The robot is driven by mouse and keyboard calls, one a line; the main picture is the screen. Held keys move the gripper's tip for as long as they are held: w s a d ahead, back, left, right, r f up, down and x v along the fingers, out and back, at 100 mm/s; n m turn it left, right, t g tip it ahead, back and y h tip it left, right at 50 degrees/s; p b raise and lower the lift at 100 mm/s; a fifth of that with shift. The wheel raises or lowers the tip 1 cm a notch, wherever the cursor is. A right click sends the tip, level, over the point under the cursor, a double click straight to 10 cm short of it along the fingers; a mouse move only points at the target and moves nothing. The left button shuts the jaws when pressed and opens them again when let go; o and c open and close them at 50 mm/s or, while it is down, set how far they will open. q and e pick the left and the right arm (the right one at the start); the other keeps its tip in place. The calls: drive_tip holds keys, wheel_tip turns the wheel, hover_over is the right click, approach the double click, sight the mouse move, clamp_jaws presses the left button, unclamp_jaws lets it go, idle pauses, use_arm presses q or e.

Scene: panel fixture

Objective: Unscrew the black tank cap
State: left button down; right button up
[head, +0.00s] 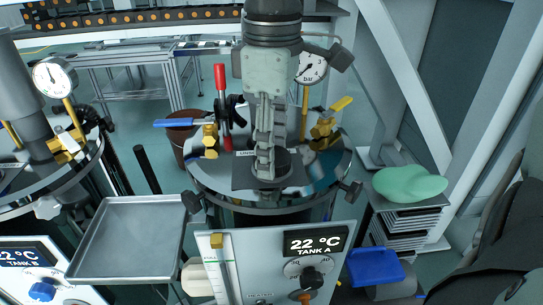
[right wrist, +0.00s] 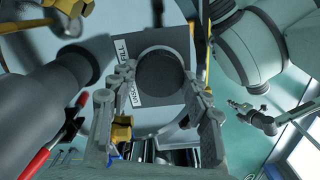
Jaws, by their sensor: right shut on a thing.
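The black tank cap (right wrist: 161,78) is a round dark disc on a dark square plate with a white label (right wrist: 127,82). It sits on top of tank A, whose lid (head: 215,178) is a shiny round metal top in the head view. My right gripper (head: 266,168) reaches straight down onto the lid. In the right wrist view its two fingers (right wrist: 160,84) close on the cap from both sides. In the head view the fingers hide most of the cap. My left gripper is not in view.
A red-handled lever (head: 221,92), a blue-handled valve (head: 182,123), a yellow-handled valve (head: 340,104) and a pressure gauge (head: 312,67) crowd around the gripper. An empty metal tray (head: 130,238) stands left of the tank. A green object (head: 409,184) lies on a stand at right.

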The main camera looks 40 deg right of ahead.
drive_tip(key=shift+s+f, duration=0.1)
drive_tip(key=shift+f, duration=0.05)
drive_tip(key=o, duration=1.1)
drive_tip(key=shift+c, duration=0.2)
